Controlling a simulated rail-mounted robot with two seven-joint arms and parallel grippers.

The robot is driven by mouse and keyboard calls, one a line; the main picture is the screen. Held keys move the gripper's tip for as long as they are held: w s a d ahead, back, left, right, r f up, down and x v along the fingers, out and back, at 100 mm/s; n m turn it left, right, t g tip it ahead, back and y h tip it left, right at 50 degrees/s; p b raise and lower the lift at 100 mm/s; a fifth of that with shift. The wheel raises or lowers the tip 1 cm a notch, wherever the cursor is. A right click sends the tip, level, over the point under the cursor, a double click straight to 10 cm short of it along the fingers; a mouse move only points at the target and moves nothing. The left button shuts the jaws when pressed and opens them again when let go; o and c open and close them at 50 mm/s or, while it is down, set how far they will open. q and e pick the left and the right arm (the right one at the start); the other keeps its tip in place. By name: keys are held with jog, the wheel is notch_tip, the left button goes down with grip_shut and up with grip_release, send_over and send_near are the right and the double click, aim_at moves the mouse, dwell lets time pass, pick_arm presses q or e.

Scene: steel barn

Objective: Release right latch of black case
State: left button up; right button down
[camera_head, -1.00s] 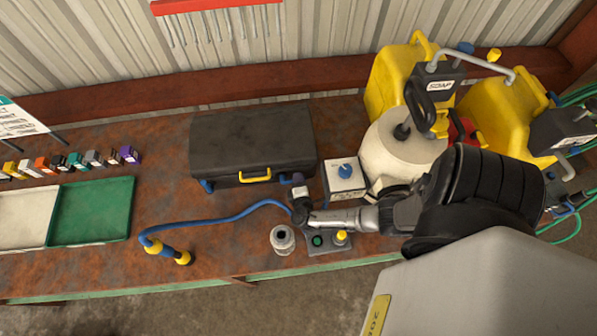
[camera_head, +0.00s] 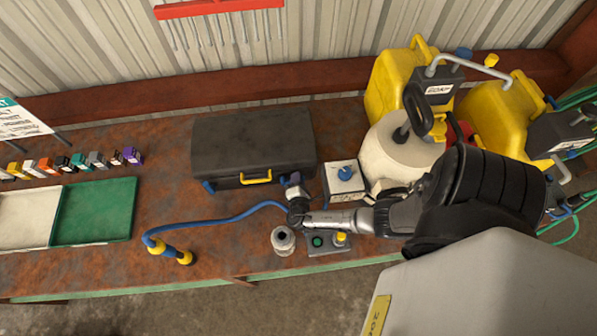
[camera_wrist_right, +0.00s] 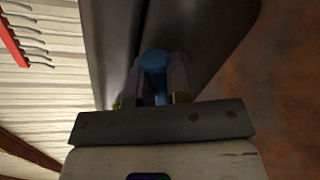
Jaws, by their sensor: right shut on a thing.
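The black case (camera_head: 252,140) lies closed on the rusty workbench, with a yellow handle (camera_head: 256,178) on its front. Its blue left latch (camera_head: 208,186) shows at the front left. My right gripper (camera_head: 296,182) is at the front right corner of the case and covers most of the right latch there. In the right wrist view the blue latch (camera_wrist_right: 153,62) sits between the two fingers of my right gripper (camera_wrist_right: 152,82), which are shut on it. The case's dark side (camera_wrist_right: 205,45) fills the space behind. My left gripper is not in view.
A white box with a blue knob (camera_head: 344,181) stands just right of my gripper. A button panel (camera_head: 322,246), a grey round fitting (camera_head: 283,240) and a blue hose (camera_head: 215,222) are in front. Yellow jugs (camera_head: 395,85) and a cream tank (camera_head: 395,150) crowd the right.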

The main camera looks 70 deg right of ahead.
jog(key=shift+f, duration=0.1)
jog(key=c, duration=1.1)
grip_release()
